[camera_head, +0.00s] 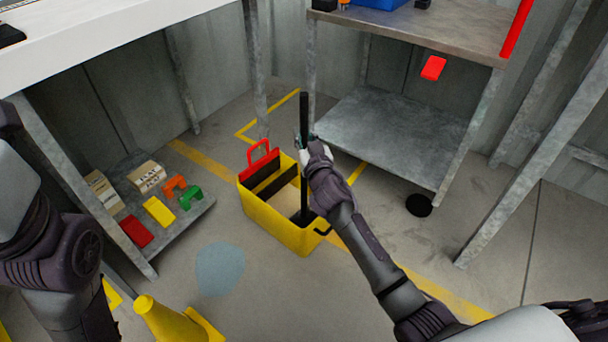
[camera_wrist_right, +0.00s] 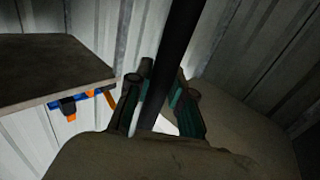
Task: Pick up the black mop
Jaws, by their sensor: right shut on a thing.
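The black mop (camera_head: 304,118) stands nearly upright, its lower end inside the yellow mop bucket (camera_head: 262,219). Its head is hidden by the bucket. My right gripper (camera_head: 304,147) is shut around the mop's handle, above the bucket. In the right wrist view the black handle (camera_wrist_right: 178,55) runs up between the fingers of the right gripper (camera_wrist_right: 160,95). My left arm shows at the left edge of the head view, but I cannot see the left gripper's fingers.
A blue puddle (camera_head: 220,268) and a yellow cone (camera_head: 168,322) are on the floor left of the bucket. A low shelf (camera_head: 192,216) with boxes and coloured blocks stands at left. A metal table (camera_head: 455,30) with a lower shelf (camera_head: 395,135) stands behind at right.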

